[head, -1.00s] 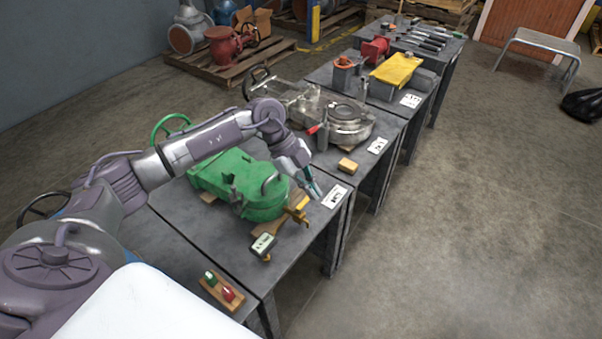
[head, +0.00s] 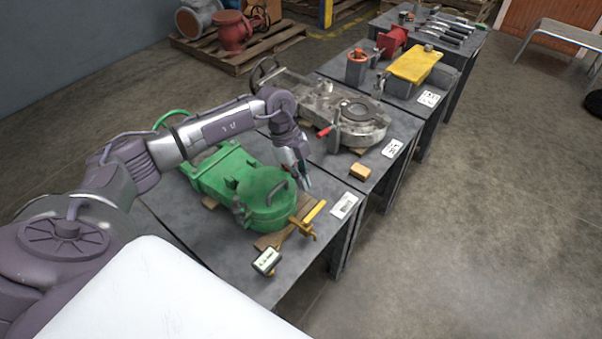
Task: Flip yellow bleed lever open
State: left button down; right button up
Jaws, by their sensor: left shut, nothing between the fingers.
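The yellow bleed lever (head: 314,212) sticks out at a slant from a small brass valve (head: 304,229) at the near right side of the green valve body (head: 266,200). My left gripper (head: 307,184) points down just beyond the lever, beside the right side of the green body. It is shut and empty, and looks apart from the lever. My right gripper is not in view.
A label card (head: 344,205) lies at the table's right edge. A grey valve with a red handle (head: 345,120) and a small wooden block (head: 361,172) stand on the table behind.

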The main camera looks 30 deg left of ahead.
aim_at(315, 213)
pick_arm(q)
jog(key=x, duration=0.5)
jog(key=shift+d+f, duration=0.1)
jog(key=shift+f, duration=0.25)
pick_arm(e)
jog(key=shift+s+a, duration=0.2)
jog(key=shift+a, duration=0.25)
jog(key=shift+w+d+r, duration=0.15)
